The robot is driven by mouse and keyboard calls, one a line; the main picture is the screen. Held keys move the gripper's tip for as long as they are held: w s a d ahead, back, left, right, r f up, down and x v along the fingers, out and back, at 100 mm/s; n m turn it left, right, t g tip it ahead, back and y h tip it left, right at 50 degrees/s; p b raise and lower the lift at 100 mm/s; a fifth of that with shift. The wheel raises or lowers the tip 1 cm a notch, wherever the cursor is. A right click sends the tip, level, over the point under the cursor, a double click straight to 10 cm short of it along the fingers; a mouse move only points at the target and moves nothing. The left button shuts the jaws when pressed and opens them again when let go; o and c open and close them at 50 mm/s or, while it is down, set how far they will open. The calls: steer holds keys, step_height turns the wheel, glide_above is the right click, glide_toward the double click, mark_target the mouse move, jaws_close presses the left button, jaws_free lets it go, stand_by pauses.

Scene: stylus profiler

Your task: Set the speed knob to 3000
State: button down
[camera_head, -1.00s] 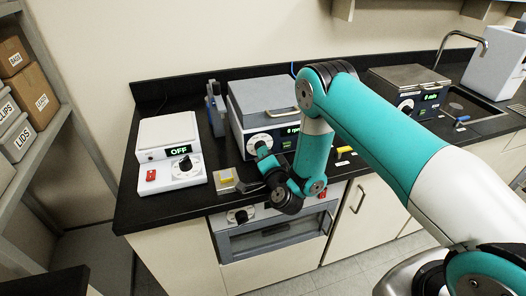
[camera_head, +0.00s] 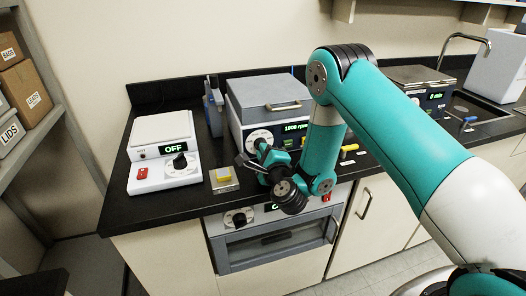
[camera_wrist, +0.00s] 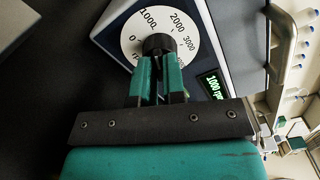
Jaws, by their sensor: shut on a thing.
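The speed knob (camera_wrist: 158,45) is a black knob at the centre of a white dial (camera_wrist: 128,38) in the wrist view. The dial is marked 0, 1000, 2000 and 3000. My gripper (camera_wrist: 158,62) is shut on the knob, with a green finger on each side. The display (camera_wrist: 213,85) beside the dial reads 1000 rpm. In the head view the machine (camera_head: 262,100) is a white and dark blue box with a grey lid, and my gripper (camera_head: 259,147) is at its front dial. The knob's pointer mark is not clear.
A white device reading OFF (camera_head: 165,155) stands on the left of the black counter. A small yellow-topped block (camera_head: 223,180) lies in front. A blue rack (camera_head: 213,105) stands left of the machine. A drawer-like oven (camera_head: 275,240) is below. Another instrument (camera_head: 425,90) stands to the right.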

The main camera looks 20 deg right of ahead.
steer(key=shift+f+m+b, duration=0.4)
steer(key=shift+m+b, duration=0.3)
steer(key=shift+b, duration=0.15)
steer(key=shift+f+m+b, duration=0.15)
steer(key=shift+m+b, duration=0.85)
steer(key=m+b, duration=0.2)
steer(key=m, duration=0.2)
steer(key=shift+r+b, duration=0.2)
steer(key=shift+b, duration=0.1)
steer(key=shift+r+m, duration=0.35)
steer(key=shift+m, duration=0.65)
steer(key=shift+f, duration=0.1)
